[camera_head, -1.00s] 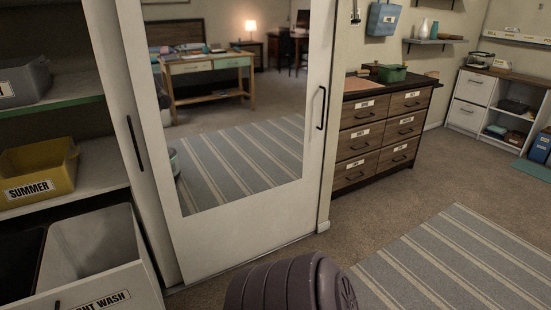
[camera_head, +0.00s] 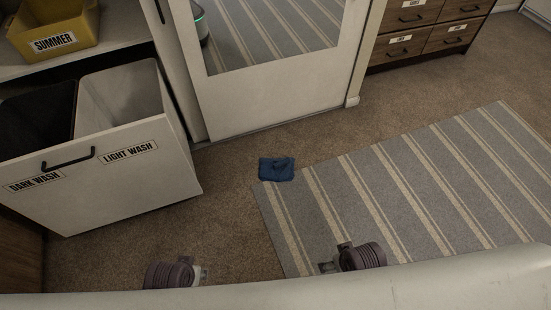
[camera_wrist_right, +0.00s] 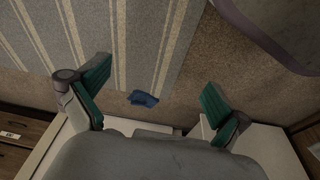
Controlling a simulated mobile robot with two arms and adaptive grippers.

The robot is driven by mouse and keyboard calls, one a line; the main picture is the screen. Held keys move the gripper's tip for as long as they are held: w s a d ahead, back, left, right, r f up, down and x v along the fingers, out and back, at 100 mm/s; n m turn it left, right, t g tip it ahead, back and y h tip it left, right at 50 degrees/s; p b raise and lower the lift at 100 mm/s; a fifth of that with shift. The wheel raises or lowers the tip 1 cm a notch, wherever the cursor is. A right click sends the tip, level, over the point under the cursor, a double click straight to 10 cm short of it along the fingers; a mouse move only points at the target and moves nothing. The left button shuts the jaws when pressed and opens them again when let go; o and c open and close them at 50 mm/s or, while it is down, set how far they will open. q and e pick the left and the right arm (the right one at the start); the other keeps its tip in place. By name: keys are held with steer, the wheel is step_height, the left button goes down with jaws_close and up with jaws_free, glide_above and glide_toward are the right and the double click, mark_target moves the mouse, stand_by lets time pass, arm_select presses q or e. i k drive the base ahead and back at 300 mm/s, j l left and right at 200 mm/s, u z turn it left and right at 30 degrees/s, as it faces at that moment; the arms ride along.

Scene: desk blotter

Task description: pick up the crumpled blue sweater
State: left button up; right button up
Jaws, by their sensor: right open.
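In the head view only grey-purple parts of my arms show at the bottom edge. My left gripper's fingers are not seen.
A two-bin laundry hamper (camera_head: 165,165), labelled dark wash and light wash, stands at the left. A yellow bin (camera_head: 52,40) sits on a shelf above it. A mirrored sliding door (camera_head: 275,100) and wooden drawers (camera_head: 425,40) stand behind. The carpet around the sweater is clear.

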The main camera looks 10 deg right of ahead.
mark_target(280, 170)
steer(key=z, duration=0.15)
steer(key=i+j+u, duration=0.15)
steer(key=j, duration=0.2)
steer(key=j+u, duration=0.15)
steer(key=j, duration=0.2)
steer(key=i+j+u, duration=0.25)
steer(key=j, duration=0.35)
steer(key=i, duration=0.1)
